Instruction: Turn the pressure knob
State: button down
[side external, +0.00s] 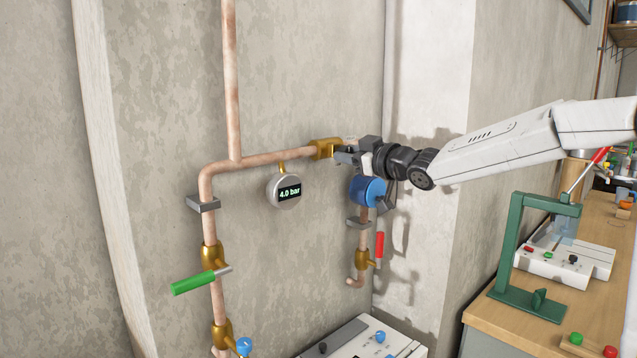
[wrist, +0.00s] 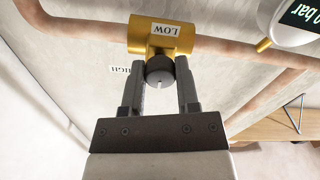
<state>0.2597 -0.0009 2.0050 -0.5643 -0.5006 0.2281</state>
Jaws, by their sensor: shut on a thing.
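The dark round pressure knob (wrist: 160,72) sticks out of a brass valve body (wrist: 170,42) in the wrist view. My gripper (wrist: 161,78) is shut on the knob, one finger on each side. A LOW label shows on the brass body and a HIGH label (wrist: 120,70) lies to the left on the wall side, partly hidden by a finger. In the side external view my gripper (side external: 346,157) is at the right end of the brass body (side external: 324,149), and the knob is hidden by the fingers. The round gauge (side external: 282,191) reads 4.0 bar.
A blue round part (side external: 367,190) is just below my gripper. A red-handled valve (side external: 379,246) and a green-handled valve (side external: 195,282) sit lower on the copper pipes. A workbench (side external: 600,260) with a green stand (side external: 505,250) is at the right.

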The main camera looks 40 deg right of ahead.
jog(key=shift+n, duration=0.3)
jog(key=n, duration=2.1)
dwell(0.4)
jog(key=shift+c, duration=1.7)
grip_release()
jog(key=shift+r, duration=0.1)
